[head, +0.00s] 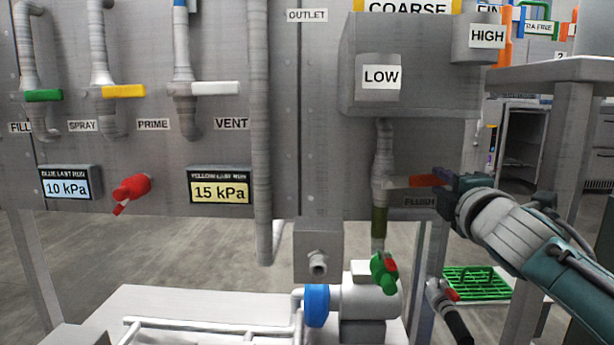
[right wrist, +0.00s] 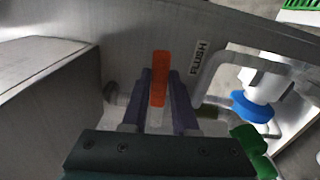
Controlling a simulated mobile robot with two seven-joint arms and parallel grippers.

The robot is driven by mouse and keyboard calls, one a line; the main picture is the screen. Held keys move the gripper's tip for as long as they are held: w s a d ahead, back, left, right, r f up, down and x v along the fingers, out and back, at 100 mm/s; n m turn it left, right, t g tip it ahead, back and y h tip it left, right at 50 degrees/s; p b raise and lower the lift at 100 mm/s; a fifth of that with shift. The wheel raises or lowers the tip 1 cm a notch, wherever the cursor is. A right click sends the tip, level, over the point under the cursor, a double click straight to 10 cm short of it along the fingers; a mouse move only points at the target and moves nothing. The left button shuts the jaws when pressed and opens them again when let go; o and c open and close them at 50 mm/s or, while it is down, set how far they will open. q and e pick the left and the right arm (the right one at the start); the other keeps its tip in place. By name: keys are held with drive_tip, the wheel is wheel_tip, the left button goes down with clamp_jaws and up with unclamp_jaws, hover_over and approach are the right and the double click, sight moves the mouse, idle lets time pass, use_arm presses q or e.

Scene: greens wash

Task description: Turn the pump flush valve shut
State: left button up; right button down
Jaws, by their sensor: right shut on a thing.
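The flush valve's red-orange lever handle (head: 427,181) sticks out to the right from the vertical pipe under the LOW box. It lies about level, crosswise to the pipe, above the FLUSH label (head: 419,202). My right gripper (head: 447,186) is shut on the outer end of the handle, coming from the right. In the right wrist view the orange handle (right wrist: 160,75) runs between the two fingers (right wrist: 158,100), beside the FLUSH label (right wrist: 199,57). The handle's inner end and the valve body are partly hidden there. My left gripper is out of view.
The LOW box (head: 408,105) overhangs the valve. Below are a green-and-red valve (head: 384,272) and the white pump (head: 365,300) with its blue ring (head: 316,305). A steel table (head: 560,70) stands close on the right. A green rack (head: 477,284) lies low behind.

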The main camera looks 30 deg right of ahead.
drive_tip(key=shift+f+m, duration=0.45)
drive_tip(key=shift+m, duration=0.05)
drive_tip(key=c, duration=0.7)
unclamp_jaws()
drive_tip(key=p+v, duration=0.2)
drive_tip(key=v, duration=0.8)
drive_tip(key=shift+p, duration=0.4)
